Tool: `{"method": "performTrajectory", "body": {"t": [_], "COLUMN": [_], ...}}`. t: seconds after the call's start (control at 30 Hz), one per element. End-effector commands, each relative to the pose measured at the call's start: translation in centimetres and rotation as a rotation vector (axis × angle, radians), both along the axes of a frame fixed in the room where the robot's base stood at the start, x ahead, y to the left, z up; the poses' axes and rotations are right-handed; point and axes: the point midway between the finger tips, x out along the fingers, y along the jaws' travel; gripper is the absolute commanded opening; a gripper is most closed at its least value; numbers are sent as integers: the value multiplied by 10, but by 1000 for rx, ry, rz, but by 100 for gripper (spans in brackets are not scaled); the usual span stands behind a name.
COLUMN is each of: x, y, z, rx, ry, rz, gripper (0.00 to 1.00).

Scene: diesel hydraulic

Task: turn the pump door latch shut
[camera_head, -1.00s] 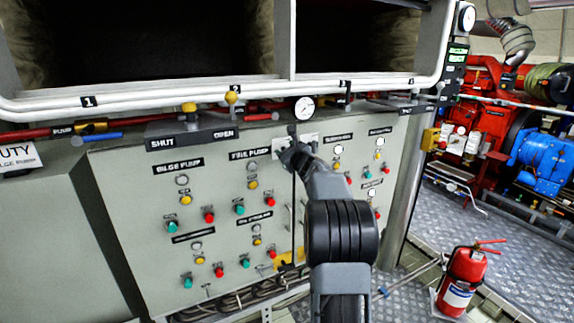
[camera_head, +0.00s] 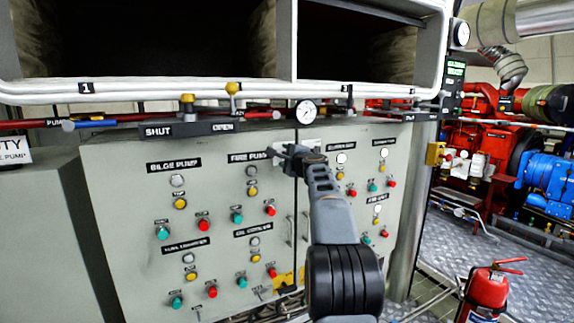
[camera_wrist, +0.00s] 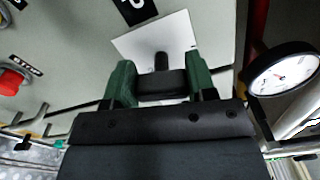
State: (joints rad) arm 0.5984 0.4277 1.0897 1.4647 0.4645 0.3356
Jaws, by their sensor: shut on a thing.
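The grey pump door panel (camera_head: 215,215) fills the middle of the head view, with a vertical seam between its two doors. A white plate (camera_wrist: 140,38) is on the panel at the top of the seam. My gripper (camera_head: 286,155) is at this plate, its green fingers on both sides of a dark latch handle (camera_wrist: 161,85) in the wrist view. The gripper is shut on the handle. A short black stem shows in front of the plate. In the head view my gripper and arm hide most of the latch, so its exact angle is hard to tell.
A round gauge (camera_head: 306,113) is just above the latch, close to my gripper's right in the wrist view (camera_wrist: 285,75). Buttons and lamps cover the panel. A pipe rail (camera_head: 190,93) runs above. A fire extinguisher (camera_head: 485,295) stands right.

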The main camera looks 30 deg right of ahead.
Motion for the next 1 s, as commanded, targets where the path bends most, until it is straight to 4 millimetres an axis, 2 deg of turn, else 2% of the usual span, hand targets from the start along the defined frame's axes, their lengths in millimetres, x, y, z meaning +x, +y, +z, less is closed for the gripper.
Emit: {"method": "performTrajectory", "body": {"t": [0.4,1.0], "x": [0,0], "y": [0,1], "z": [-3,-2], "rx": [-195,-233], "ry": [27,33], "rz": [1,2], "gripper": [27,27]}}
